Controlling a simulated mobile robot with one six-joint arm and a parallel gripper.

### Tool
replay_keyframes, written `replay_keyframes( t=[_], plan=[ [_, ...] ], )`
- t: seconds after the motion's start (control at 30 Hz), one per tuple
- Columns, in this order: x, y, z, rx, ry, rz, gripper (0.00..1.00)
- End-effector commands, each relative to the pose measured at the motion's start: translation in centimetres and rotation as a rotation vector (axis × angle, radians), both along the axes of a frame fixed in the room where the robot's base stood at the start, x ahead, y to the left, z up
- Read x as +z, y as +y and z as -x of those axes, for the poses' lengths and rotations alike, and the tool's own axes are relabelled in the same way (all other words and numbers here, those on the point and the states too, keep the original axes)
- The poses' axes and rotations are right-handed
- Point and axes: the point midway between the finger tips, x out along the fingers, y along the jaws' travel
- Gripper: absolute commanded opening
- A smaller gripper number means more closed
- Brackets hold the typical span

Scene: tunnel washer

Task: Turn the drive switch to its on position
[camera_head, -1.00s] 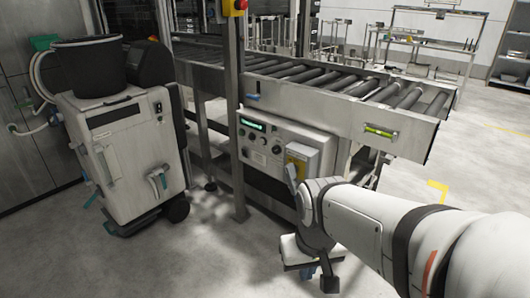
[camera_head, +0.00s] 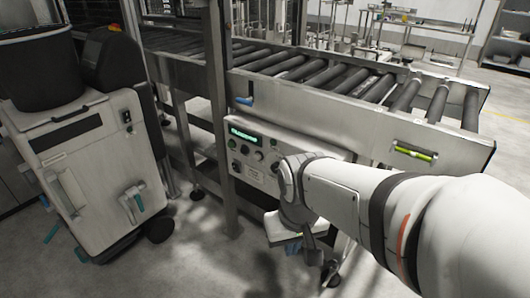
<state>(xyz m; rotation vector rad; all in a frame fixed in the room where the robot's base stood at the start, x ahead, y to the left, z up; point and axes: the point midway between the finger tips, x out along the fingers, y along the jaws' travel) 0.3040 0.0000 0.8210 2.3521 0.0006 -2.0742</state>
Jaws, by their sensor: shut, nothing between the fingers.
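The control panel (camera_head: 262,179) sits below the roller conveyor. It has a lit green display (camera_head: 244,135) and several dark knobs and buttons, among them a round knob (camera_head: 244,149). I cannot tell which control is the drive switch. A grey box with a yellow label, seen earlier at the panel's right, is now hidden behind my arm. My gripper (camera_head: 293,247) hangs at the arm's end, low in front of the panel's right part. It is shut and empty, its fingers small and partly hidden. I cannot tell whether it touches anything.
The roller conveyor (camera_head: 340,116) runs above the panel, with a green-yellow level (camera_head: 414,153) on its side. A steel post (camera_head: 221,120) stands left of the panel. A white wheeled machine (camera_head: 85,170) stands at the left. The floor between is clear.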

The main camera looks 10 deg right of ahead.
Motion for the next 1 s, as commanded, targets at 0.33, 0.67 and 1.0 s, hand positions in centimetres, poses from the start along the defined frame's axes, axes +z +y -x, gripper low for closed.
replay_keyframes(
  t=[0.33,0.67,1.0],
  plan=[
    [-1.3,-0.3,-0.3,-0.140,0.079,-0.081,0.00],
    [-6.4,-4.8,-4.4,-1.007,0.405,-0.612,0.00],
    [-11.1,-17.1,-9.0,-1.823,0.544,-1.291,0.00]
  ],
)
